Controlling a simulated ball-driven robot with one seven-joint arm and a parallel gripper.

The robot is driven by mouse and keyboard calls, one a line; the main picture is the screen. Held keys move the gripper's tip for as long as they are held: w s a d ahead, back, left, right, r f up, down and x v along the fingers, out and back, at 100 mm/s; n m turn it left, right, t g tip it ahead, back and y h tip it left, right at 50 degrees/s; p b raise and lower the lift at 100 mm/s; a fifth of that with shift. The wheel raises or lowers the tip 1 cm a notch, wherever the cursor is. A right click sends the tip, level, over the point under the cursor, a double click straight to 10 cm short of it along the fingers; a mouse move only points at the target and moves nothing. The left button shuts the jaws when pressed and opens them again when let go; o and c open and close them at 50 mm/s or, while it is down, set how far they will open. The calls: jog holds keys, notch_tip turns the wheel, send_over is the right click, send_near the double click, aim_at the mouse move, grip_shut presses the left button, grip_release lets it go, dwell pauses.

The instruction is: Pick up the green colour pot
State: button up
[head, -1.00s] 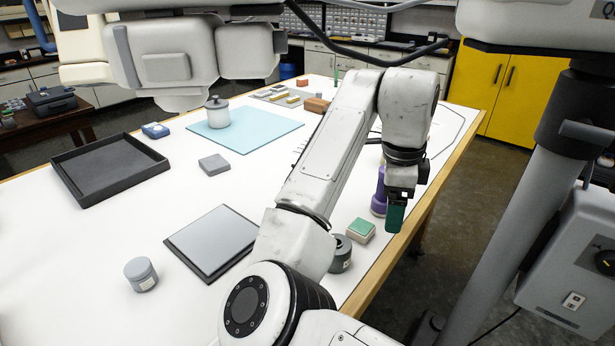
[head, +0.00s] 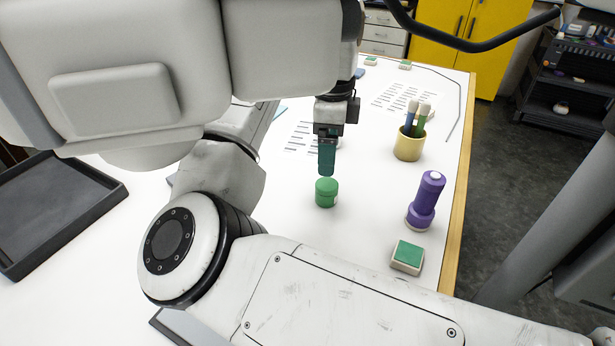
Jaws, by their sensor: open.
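The green colour pot (head: 326,193) stands upright on the white table, a small round pot with a lid, near the middle of the head view. My gripper (head: 327,170) points down just above the pot in the picture, with its dark green fingers. It is open and nothing shows between the fingers. I cannot tell how large the gap down to the lid is. The pot is in plain view.
A purple stamp-like object (head: 425,202) and a green-topped box (head: 407,256) stand right of the pot, near the table's wooden edge. A yellow cup (head: 408,145) with pens stands behind them. A dark tray (head: 52,208) lies at left.

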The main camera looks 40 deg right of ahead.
aim_at(325, 183)
jog(key=shift+w+f, duration=0.25)
jog(key=shift+w, duration=0.05)
notch_tip(325, 183, down, 5)
jog(key=shift+w, duration=0.1)
jog(key=shift+f+p, duration=0.55)
jog(key=shift+f, duration=2.1)
jog(key=shift+c, duration=0.2)
jog(key=c, duration=1.1)
